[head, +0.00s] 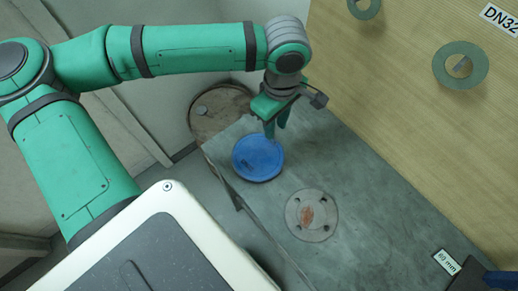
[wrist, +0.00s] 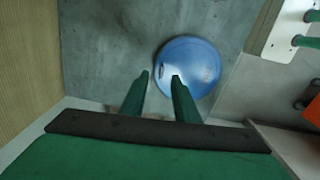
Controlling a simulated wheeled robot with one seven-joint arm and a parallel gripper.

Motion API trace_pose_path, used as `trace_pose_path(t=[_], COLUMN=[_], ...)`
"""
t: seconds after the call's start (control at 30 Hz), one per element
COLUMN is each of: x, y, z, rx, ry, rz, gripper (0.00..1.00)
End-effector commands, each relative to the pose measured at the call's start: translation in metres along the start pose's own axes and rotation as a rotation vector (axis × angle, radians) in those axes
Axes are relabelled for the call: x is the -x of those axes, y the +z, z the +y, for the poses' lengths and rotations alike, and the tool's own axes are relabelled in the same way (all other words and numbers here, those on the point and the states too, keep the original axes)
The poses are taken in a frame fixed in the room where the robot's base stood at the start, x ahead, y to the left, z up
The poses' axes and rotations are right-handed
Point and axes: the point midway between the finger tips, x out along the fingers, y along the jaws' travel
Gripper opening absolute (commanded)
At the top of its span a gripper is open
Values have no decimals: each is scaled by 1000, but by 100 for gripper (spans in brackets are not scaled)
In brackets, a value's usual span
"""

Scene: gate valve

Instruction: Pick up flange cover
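The flange cover appears to be the blue round disc (head: 258,158) lying on the grey bench top (head: 365,190) near its left edge. It also shows in the wrist view (wrist: 195,62), just ahead of the fingers and to their right. My gripper (head: 274,128) points down over the far edge of the disc in the head view. In the wrist view its two green fingers (wrist: 160,76) stand apart with nothing between them. The right fingertip overlaps the disc's left part in the picture. I cannot tell the height between fingertips and disc.
A round grey flange plate (head: 311,214) with bolt holes and a rusty patch lies right of the disc. A wooden board (head: 410,70) with green rings (head: 460,65) stands behind the bench. A rusty round lid (head: 220,112) is beyond the bench's left edge. A "60 mm" label (head: 446,262) lies at lower right.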

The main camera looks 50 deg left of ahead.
Motion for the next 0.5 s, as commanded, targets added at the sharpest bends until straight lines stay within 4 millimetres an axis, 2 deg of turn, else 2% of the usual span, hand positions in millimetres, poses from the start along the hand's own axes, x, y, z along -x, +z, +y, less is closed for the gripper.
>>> trace_pose_path(t=[0.17,0.5], x=[-10,-53], y=[0,2], z=[-2,-5], rx=[3,6], ry=[0,1], rz=[-1,-2], gripper=[28,28])
